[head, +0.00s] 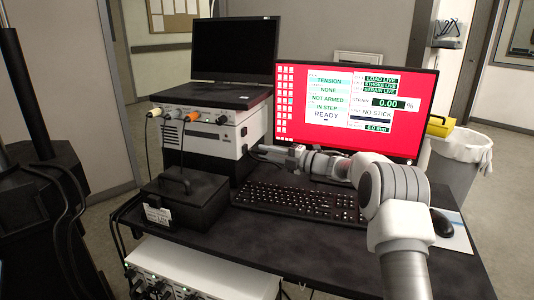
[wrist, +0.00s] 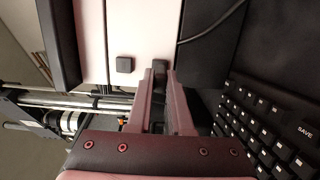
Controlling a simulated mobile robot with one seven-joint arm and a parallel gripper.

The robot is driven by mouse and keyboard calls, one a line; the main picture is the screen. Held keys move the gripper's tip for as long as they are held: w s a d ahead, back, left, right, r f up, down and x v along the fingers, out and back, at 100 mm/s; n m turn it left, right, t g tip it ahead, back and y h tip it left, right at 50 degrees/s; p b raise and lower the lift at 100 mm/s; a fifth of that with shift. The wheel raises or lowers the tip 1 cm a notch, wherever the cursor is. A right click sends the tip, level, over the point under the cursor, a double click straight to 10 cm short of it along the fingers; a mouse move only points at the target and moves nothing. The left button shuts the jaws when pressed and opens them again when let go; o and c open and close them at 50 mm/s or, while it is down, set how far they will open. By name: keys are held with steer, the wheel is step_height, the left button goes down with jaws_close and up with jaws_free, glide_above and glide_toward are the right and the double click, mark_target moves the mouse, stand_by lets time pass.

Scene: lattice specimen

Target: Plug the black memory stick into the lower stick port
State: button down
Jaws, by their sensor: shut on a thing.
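The black memory stick (wrist: 160,69) sits between the fingertips of my gripper (wrist: 159,78) in the wrist view. My gripper is shut on it. The stick's far end is at the pale face of the white instrument box (wrist: 103,40); I cannot tell whether it is in a port or just in front of one. A dark square fitting (wrist: 124,65) shows on the same face to the left, apart from the fingers. The lower stick port itself is hidden behind the stick and fingers. In the head view my gripper (head: 262,151) is at the right side of the white box (head: 225,137).
The monitor (head: 345,110) reads "NO STICK" and stands behind my arm. The keyboard (head: 300,203) lies below the arm. A black case (head: 185,200) stands at the front left of the desk. A laptop (head: 234,55) rests on the white box. A dark cable (wrist: 212,25) runs near the fingers.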

mark_target(267, 153)
steer(key=shift+x, duration=0.95)
stand_by(0.7)
steer(key=shift+c, duration=1.3)
jaws_free()
steer(key=shift+s, duration=0.1)
steer(key=shift+b+v, duration=0.6)
steer(key=shift+v, duration=1.85)
steer(key=shift+d, duration=0.1)
steer(key=p+v, duration=0.3)
steer(key=v, duration=1.4)
